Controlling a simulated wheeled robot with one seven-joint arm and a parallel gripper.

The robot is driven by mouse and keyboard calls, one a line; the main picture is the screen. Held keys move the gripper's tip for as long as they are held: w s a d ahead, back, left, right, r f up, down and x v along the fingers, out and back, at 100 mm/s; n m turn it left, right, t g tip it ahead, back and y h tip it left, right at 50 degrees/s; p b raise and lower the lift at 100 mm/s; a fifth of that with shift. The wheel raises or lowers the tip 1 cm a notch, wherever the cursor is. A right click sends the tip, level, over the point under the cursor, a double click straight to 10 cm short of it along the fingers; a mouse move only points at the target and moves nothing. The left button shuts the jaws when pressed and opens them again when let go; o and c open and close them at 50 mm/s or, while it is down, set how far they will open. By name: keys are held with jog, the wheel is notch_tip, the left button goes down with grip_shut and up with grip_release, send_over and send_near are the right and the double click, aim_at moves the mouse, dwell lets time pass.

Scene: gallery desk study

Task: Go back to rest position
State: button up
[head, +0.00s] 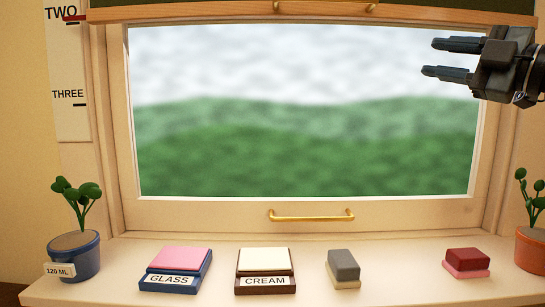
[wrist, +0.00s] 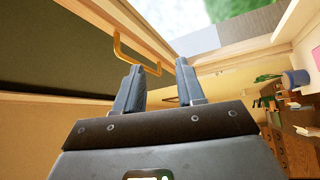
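My gripper (head: 440,58) is at the upper right of the head view, in front of the window and well above the sill. Its two dark fingers point left and stand apart with nothing between them. In the wrist view the gripper (wrist: 160,80) shows the same gap, with a brass handle (wrist: 135,57) on a wooden rail beyond the left finger.
On the sill (head: 390,285) stand a block labelled GLASS (head: 177,270), a block labelled CREAM (head: 265,271), a grey-and-beige block (head: 343,269) and a red-and-pink block (head: 467,263). Potted plants stand in a blue pot (head: 75,257) and an orange pot (head: 531,250). The window (head: 300,130) has a brass handle (head: 311,215).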

notch_tip(320, 180, down, 13)
jog(key=w+m+t+h, duration=0.1)
jog(key=m+t+h, duration=0.15)
jog(key=m, duration=0.35)
jog(key=s+a+f+m+h, duration=0.1)
jog(key=s+f+m+h, duration=0.4)
jog(key=f, duration=0.9)
jog(key=s+a+f+m+h, duration=0.25)
jog(key=s+f+m, duration=0.4)
jog(key=f, duration=0.75)
jog(key=s+a+f+m+g+h, duration=0.15)
jog(key=s+f, duration=0.35)
jog(key=s, duration=0.5)
jog(key=s+f+m+g+h, duration=0.1)
jog(key=s+f+m, duration=0.1)
jog(key=s+f, duration=0.5)
jog(key=s+r, duration=0.2)
jog(key=s, duration=0.9)
jog(key=s+a+r+m+g, duration=0.1)
jog(key=s+r, duration=0.2)
jog(key=s, duration=0.8)
jog(key=shift+a+r+p, duration=0.3)
jog(key=shift+r+p, duration=0.05)
jog(key=shift+p, duration=0.1)
